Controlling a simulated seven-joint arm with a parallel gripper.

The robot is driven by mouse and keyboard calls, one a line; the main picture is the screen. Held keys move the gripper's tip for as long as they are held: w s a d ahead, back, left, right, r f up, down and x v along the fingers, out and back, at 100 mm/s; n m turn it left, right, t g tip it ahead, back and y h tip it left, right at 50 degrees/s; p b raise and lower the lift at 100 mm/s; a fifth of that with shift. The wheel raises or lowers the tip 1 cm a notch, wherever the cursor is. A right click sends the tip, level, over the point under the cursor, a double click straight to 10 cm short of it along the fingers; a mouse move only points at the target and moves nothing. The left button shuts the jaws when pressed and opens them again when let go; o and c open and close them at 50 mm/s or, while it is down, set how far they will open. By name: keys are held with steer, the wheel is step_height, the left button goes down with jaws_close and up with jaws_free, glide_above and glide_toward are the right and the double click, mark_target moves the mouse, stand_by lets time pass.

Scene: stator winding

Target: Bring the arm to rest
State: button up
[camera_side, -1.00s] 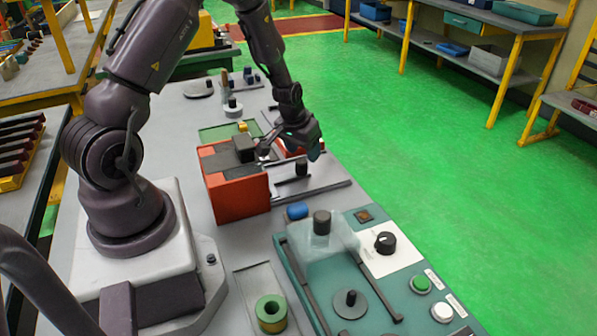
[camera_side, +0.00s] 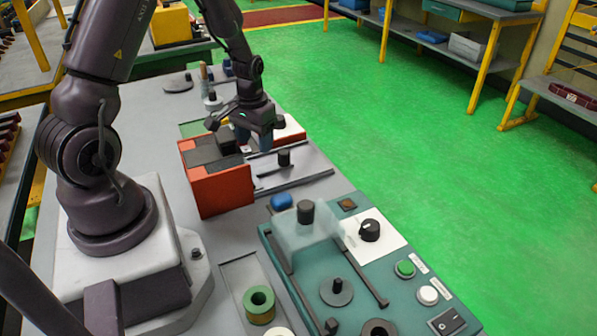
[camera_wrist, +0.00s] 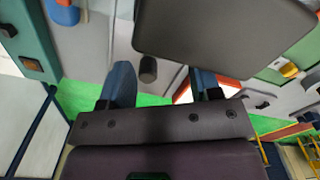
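My gripper (camera_side: 254,136) hangs over the far part of the bench, pointing down, just beyond and to the right of the orange box (camera_side: 222,192) with dark blocks on top. In the wrist view its two blue fingers (camera_wrist: 163,85) stand well apart with nothing gripped between them. A black cylindrical knob (camera_wrist: 148,69) shows beyond the gap, apart from the fingers. A large dark flat block (camera_wrist: 222,38) fills the upper middle of the wrist view. The fingertips are small in the side view, and their height above the bench is hard to tell.
A black post (camera_side: 284,158) on a grey plate stands close to my gripper. A teal control panel (camera_side: 375,285) with a clear cover, knob and buttons lies nearer. A green ring (camera_side: 258,304) sits in a tray at the front. The green floor right of the bench is open.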

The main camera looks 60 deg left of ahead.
steer(key=s+d+r+m+t, duration=0.2)
steer(key=d+r, duration=0.6)
steer(key=r, duration=0.3)
steer(key=s+d+r+m+t, duration=0.1)
steer(key=d+r+m+t, duration=0.1)
steer(key=d+r, duration=0.6)
step_height(320, 180, up, 4)
steer(key=shift+s+f+m, duration=0.25)
steer(key=shift+s+m, duration=0.05)
steer(key=shift+s, duration=0.1)
steer(key=shift+m+t, duration=0.7)
steer(key=shift+t, duration=0.1)
steer(key=s+d+r, duration=0.2)
steer(key=s, duration=0.1)
steer(key=s+d+r, duration=0.1)
steer(key=s, duration=0.1)
steer(key=shift+s+d, duration=0.25)
steer(key=shift+d, duration=0.05)
steer(key=n+g, duration=0.6)
steer(key=n, duration=0.7)
glide_toward(284, 151)
steer(key=f, duration=1.1)
steer(key=shift+s, duration=0.2)
